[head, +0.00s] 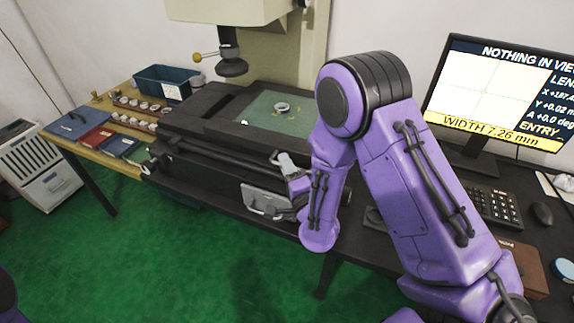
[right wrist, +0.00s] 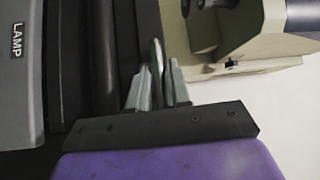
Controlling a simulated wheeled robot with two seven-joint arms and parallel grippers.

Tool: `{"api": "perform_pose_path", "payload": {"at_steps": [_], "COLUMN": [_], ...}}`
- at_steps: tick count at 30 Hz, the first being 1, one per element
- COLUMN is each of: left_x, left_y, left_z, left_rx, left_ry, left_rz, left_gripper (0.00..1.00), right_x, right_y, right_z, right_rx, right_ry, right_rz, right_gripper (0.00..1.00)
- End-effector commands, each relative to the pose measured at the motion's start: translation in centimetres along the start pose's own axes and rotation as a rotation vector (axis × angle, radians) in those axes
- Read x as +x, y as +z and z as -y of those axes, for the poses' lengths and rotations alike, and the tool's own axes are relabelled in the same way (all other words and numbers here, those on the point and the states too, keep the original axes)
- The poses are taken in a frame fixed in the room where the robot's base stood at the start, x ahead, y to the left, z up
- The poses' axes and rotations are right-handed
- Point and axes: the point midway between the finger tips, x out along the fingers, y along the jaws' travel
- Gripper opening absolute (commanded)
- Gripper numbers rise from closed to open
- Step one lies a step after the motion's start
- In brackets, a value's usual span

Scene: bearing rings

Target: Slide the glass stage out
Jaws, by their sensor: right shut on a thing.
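The glass stage (head: 245,112) is a greenish pane set in the black bed of the measuring machine, below its lens. A small metal ring (head: 281,107) lies on the glass. My right gripper (head: 284,162) is at the front edge of the machine, to the right of its middle. In the right wrist view, the two grey fingers (right wrist: 158,82) are shut on a thin upright handle (right wrist: 157,57) of the stage. The arm partly hides the right end of the bed. My left gripper is out of view.
A grey lamp panel (head: 262,201) is on the machine's front below the gripper. The monitor (head: 490,90) stands right and reads "NOTHING IN VIEW". A side table at left holds a blue bin (head: 150,78), coloured trays (head: 95,139) and several rings. The green floor in front is clear.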

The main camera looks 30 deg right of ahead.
Motion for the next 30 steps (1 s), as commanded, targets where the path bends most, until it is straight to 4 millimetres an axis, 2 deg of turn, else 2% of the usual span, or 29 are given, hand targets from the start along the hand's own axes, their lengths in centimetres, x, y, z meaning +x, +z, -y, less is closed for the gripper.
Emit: {"api": "perform_pose_path", "payload": {"at_steps": [2,3,4,14,17,21,25,27,30], "left_x": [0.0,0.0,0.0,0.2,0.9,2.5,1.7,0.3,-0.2], "left_y": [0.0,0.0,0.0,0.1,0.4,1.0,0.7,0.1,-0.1], "left_z": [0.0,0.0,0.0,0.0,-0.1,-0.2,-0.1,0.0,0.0], "left_rx": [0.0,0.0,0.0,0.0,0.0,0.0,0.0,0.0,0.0], "left_ry": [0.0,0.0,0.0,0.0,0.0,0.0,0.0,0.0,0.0], "left_rz": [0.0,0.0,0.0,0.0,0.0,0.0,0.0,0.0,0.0], "left_gripper": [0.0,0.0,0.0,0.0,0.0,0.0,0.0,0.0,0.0], "right_x": [-0.1,-0.1,-0.1,-0.4,-1.8,-5.4,-8.4,-9.2,-10.1], "right_y": [0.0,0.0,-0.1,-0.1,0.0,0.1,-0.1,-0.1,-0.1], "right_z": [-0.1,-0.1,-0.1,-0.1,-0.4,-0.7,0.0,0.4,0.3], "right_rx": [0.0,-0.001,0.0,0.0,-0.001,-0.003,-0.006,-0.008,-0.004], "right_ry": [0.003,0.003,0.003,0.001,0.002,0.003,0.006,0.007,0.005], "right_rz": [0.003,0.002,0.002,0.001,0.003,0.004,0.006,0.006,0.003], "right_gripper": [0.0,0.28,0.37,0.37,0.37,0.37,0.37,0.37,0.37]}}
